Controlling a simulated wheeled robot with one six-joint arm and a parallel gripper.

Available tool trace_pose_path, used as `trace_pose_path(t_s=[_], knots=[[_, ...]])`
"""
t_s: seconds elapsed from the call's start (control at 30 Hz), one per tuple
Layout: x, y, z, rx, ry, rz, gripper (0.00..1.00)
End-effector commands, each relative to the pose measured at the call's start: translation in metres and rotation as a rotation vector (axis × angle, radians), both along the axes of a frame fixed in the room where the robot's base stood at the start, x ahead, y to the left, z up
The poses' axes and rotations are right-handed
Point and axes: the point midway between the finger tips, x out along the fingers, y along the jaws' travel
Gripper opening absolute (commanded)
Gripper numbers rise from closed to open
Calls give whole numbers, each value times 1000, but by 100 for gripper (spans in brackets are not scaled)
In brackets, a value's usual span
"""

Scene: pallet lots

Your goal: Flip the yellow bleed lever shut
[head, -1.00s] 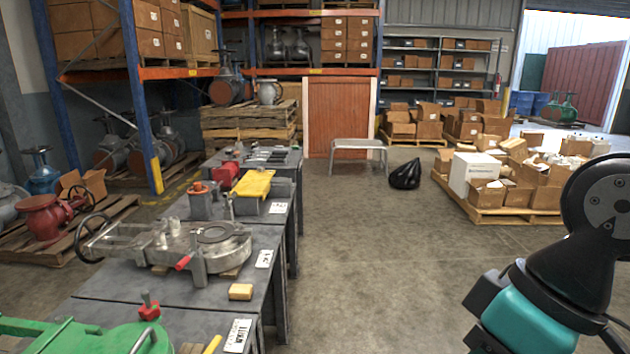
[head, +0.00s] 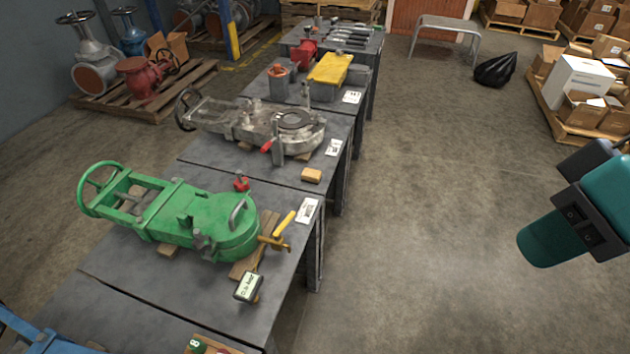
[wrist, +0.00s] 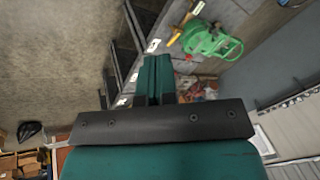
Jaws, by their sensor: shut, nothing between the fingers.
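The yellow bleed lever (head: 284,224) sits on a small brass valve (head: 274,242) at the right end of a green gate valve (head: 200,222), which lies on a bench in the head view. The lever slants up and to the right from the brass body. The green valve (wrist: 212,40) and brass fitting (wrist: 174,37) also show at the top of the wrist view. My gripper (head: 535,247) is at the right of the head view, over open floor and well apart from the lever. In the wrist view its teal fingers (wrist: 155,75) are together and empty.
A digital gauge (head: 248,287) stands near the bench's front edge, close to the brass valve. A red-topped item (head: 241,183) and a tag (head: 308,210) are nearby. A grey valve (head: 290,128) lies on the bench behind.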

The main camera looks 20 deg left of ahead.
Motion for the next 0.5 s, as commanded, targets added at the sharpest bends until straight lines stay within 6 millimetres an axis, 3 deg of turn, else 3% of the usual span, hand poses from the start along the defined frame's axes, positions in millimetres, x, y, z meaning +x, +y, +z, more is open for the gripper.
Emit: trace_pose_path(t_s=[0.2, 0.5], knots=[[26, 47, -87, 186, -90, 221, 0], [72, 125, -200, 572, -345, 478, 0]])
